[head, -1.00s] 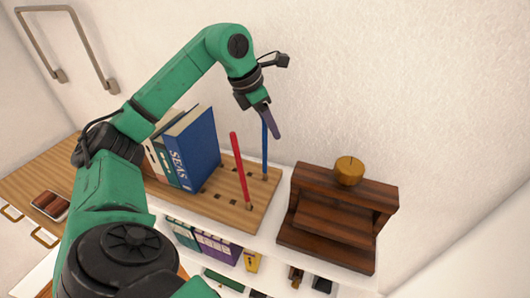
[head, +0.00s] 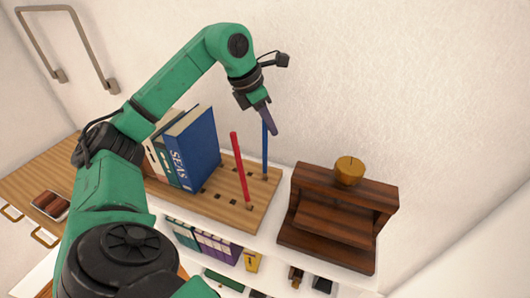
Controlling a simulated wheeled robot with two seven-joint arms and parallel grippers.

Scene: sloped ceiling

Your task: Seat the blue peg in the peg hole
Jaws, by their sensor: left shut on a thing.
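The blue peg (head: 265,152) stands upright at the back right of the wooden peg board (head: 225,212). Its lower end meets the board at a hole near the back right corner; I cannot tell how deep it sits. My left gripper (head: 268,120) is at the upper end of the blue peg, shut on it, and hides its top. A red peg (head: 239,168) stands, slightly tilted, in a hole at the board's front right. Several square holes show empty between the pegs and the books. My right gripper is not in view.
Books, the front one a blue book (head: 203,146), stand on the board's left part. A dark wooden stepped stand (head: 333,224) with a golden round object (head: 349,171) is to the right. The wall is close behind. A lower shelf holds small binders (head: 205,241).

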